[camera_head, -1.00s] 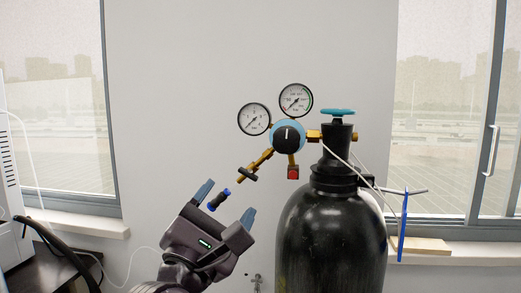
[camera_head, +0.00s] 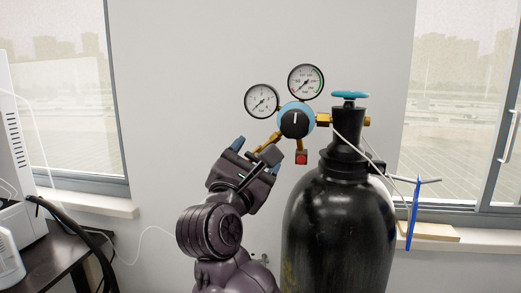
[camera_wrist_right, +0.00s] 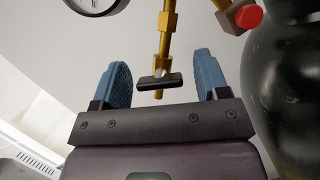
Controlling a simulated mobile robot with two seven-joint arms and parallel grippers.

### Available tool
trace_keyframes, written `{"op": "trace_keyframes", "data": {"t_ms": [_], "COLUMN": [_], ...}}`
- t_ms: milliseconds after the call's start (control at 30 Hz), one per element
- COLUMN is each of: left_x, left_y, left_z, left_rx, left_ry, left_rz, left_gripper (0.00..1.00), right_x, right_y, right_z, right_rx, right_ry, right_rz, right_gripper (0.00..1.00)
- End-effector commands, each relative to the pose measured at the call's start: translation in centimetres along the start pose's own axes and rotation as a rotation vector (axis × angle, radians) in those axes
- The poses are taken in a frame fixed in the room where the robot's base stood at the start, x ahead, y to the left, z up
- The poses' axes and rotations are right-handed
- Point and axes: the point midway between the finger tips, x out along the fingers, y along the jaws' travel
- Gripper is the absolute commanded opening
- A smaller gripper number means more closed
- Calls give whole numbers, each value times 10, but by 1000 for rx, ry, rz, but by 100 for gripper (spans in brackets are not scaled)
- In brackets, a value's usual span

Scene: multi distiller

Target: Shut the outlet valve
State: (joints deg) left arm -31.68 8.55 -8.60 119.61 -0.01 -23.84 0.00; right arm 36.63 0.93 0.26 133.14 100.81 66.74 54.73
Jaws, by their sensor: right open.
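The outlet valve is a brass branch (camera_head: 272,141) running down and left from the regulator, with a small black bar handle near its end. In the right wrist view the black handle (camera_wrist_right: 160,81) lies crosswise on the brass stem. My right gripper (camera_head: 254,150) is open, its blue fingertips (camera_wrist_right: 162,80) one on each side of the handle, with a gap on both sides. In the head view the gripper hides part of the valve's lower end. My left gripper is not in view.
The regulator (camera_head: 296,120) carries two round gauges and a red-tipped fitting (camera_head: 301,157). A black gas cylinder (camera_head: 340,225) with a teal handwheel (camera_head: 350,95) stands close right of my gripper. A dark table (camera_head: 55,262) is at left. Bare wall lies behind.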

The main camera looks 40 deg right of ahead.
Motion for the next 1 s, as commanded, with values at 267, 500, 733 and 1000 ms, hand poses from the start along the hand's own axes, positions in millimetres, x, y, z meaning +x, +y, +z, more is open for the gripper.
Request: {"op": "trace_keyframes", "data": {"t_ms": [267, 500, 733, 1000], "left_x": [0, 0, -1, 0], "left_y": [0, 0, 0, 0], "left_z": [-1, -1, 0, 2], "left_rx": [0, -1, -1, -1], "left_ry": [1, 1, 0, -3], "left_rz": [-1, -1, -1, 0], "left_gripper": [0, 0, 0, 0], "right_x": [18, 19, 19, 18], "right_y": [0, 0, 0, 0], "right_z": [0, 0, 0, -1], "right_rx": [0, 0, 0, 17], "right_ry": [1, 1, 1, 2], "right_rz": [1, 0, 0, -7], "right_gripper": [68, 68, 37, 19]}}
